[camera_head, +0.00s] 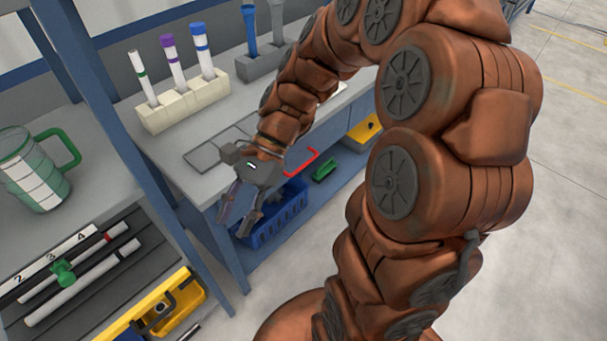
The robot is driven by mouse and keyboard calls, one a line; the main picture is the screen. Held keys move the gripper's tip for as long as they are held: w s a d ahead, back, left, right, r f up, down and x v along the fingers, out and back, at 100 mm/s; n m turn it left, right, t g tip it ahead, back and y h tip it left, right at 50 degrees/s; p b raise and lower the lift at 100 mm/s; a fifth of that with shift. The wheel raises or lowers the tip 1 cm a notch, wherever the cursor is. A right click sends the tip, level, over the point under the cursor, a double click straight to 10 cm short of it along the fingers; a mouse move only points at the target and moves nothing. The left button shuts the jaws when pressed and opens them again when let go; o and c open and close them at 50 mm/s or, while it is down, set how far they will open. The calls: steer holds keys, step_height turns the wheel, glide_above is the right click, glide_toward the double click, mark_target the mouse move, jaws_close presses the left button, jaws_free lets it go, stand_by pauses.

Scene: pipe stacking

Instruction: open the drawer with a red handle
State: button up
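The red handle (315,156) is a thin bar sticking out at the front of the workbench (190,187), just right of my gripper. The drawer it belongs to is mostly hidden behind my arm, and I cannot tell how far it is pulled out. My gripper (238,226) points down in front of the bench's front edge, left of the red handle and apart from it. Its fingers are spread and nothing shows between them.
A blue crate (268,222) is below the bench behind my gripper. A green handle (325,171) and a yellow bin (364,131) are to the right. Open floor lies at right.

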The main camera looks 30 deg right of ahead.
steer(key=w+d+f+m+t+y+b, duration=0.35)
steer(key=w+f+m+b, duration=0.2)
steer(key=w+m, duration=0.3)
steer(key=m+t+b, duration=1.3)
steer(key=m+t, duration=0.3)
steer(key=m, duration=0.8)
glide_toward(304, 164)
steer(key=w+a, duration=0.2)
steer(key=shift+h, duration=0.45)
steer(key=shift+b+x, duration=0.45)
steer(key=shift+x, duration=3.15)
steer(key=shift+r, duration=0.1)
steer(key=shift+c, duration=0.3)
jaws_close()
